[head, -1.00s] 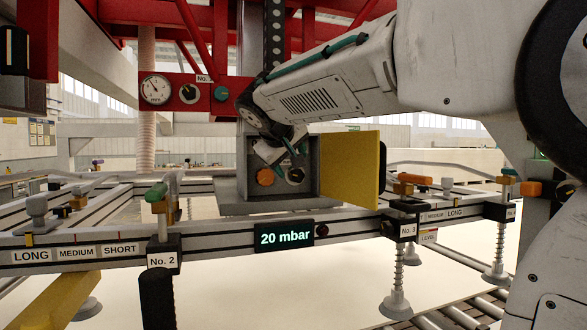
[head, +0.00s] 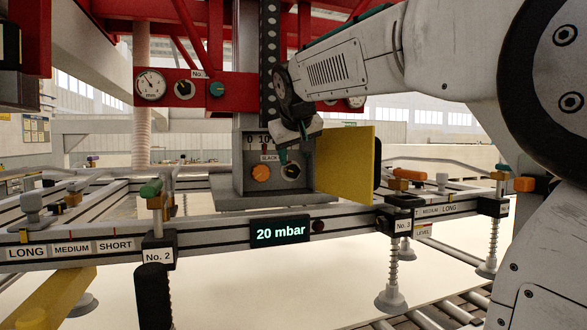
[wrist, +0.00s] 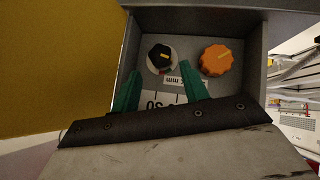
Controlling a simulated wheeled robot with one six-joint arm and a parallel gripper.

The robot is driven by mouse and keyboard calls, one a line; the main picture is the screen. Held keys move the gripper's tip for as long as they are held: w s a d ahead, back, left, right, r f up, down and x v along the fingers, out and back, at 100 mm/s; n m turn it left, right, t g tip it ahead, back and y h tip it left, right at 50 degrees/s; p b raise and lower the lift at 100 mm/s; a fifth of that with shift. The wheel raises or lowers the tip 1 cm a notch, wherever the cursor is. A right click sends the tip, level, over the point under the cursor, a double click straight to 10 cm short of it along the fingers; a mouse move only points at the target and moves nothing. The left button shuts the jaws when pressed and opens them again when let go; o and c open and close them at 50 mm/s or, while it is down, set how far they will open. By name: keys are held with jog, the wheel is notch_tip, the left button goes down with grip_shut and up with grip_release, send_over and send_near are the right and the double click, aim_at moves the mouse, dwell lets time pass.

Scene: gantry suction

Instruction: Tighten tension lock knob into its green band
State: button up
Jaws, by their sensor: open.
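A grey box with its yellow door (head: 344,160) standing open hangs in the middle of the head view. Inside are an orange knob (head: 260,173) on the left and a black knob (head: 291,172) on the right. The wrist view shows the black knob (wrist: 160,57) with a yellow pointer line and the orange knob (wrist: 216,59), mirrored in order. Which one is the lock knob I cannot tell. In the head view my gripper (head: 284,157) is just above the black knob.
A scale plate (head: 262,141) sits above the knobs, partly hidden by my gripper. A rail with a "20 mbar" display (head: 281,231) runs below the box. Red panel with a gauge (head: 150,85) is above left. A post with a green handle (head: 151,189) stands left.

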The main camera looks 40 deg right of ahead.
aim_at(294, 171)
jog(key=x, duration=0.6)
jog(key=shift+w+f, duration=0.1)
jog(key=c, duration=0.7)
